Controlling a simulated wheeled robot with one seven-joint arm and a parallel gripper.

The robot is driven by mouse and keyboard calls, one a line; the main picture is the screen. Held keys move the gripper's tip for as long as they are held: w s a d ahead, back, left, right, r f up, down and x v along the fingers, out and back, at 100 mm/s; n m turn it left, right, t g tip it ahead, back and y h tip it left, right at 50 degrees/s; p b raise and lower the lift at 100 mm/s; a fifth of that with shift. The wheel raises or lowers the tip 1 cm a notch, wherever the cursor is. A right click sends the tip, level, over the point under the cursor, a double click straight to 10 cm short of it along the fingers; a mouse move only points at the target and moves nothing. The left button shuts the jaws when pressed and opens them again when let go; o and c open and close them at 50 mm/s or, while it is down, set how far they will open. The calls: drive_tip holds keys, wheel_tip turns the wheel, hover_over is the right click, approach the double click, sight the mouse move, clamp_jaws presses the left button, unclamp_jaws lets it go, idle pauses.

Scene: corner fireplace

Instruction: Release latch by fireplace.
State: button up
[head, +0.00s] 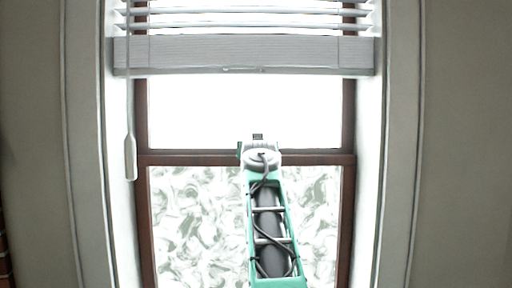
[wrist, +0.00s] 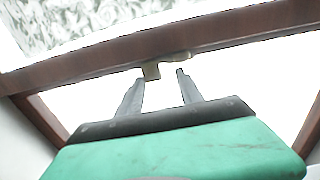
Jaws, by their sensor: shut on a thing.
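The latch (wrist: 151,71) is a small tan, brass-like piece on the brown wooden rail of the window, seen in the wrist view. Its tab hangs down from the rail between the tips of my gripper (wrist: 161,76). The two grey fingers are shut on the latch, one on each side of the tab. In the head view, my green and white arm reaches up to the middle rail of the window (head: 315,159). There the wrist hides the latch and most of the fingers.
White blinds (head: 180,52) hang across the top of the window, with a wand (head: 130,157) at the left. Pale frame sides (head: 372,170) stand left and right of the opening. The lower pane (head: 185,225) looks patterned. Free room lies on both sides of my arm.

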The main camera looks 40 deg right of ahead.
drive_tip(key=c, duration=0.5)
drive_tip(key=shift+a, duration=0.15)
drive_tip(key=a+m+g+h+p, duration=0.1)
drive_tip(key=m+g+h+p, duration=0.1)
drive_tip(key=g+p, duration=0.1)
drive_tip(key=m+g+h+p, duration=0.2)
drive_tip(key=m+g+p, duration=0.1)
drive_tip(key=p, duration=0.3)
drive_tip(key=a+m+g+h+p, duration=0.1)
drive_tip(key=m+g+h+p, duration=0.1)
drive_tip(key=g+p, duration=0.1)
drive_tip(key=shift+w+a+r+g+p, duration=0.15)
drive_tip(key=shift+a+g+p, duration=0.2)
drive_tip(key=shift+p, duration=0.4)
drive_tip(key=shift+m, duration=0.3)
drive_tip(key=o, duration=1.4)
drive_tip(key=shift+c, duration=0.2)
